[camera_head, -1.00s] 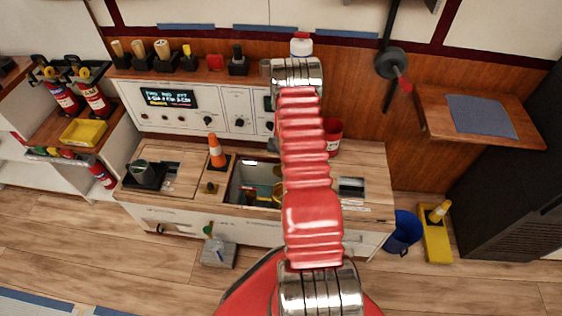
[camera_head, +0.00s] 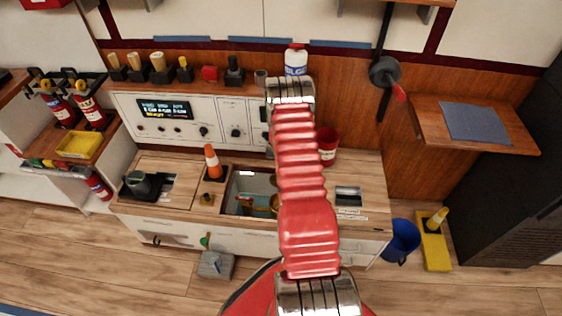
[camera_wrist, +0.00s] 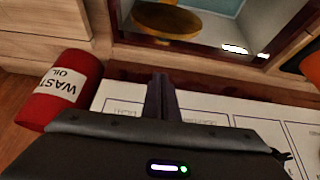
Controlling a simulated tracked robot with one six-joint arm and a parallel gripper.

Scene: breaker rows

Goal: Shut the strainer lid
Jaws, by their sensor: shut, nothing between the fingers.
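A round brass piece, which looks like the strainer, sits in the open sink-like well (camera_head: 232,192) of the bench. In the head view its brass edge (camera_head: 274,205) shows just left of my red arm. In the wrist view a round brown-gold disc (camera_wrist: 168,20) with a yellow part behind it lies at the top. I cannot tell clearly which part is the lid or how far it stands open. My gripper (camera_wrist: 160,90) is shut and empty, apart from the disc. In the head view my arm hides the gripper.
A red waste oil can (camera_wrist: 62,90) is close at the left in the wrist view; it also stands on the bench in the head view (camera_head: 327,150). A control panel (camera_head: 220,118) rises behind the bench.

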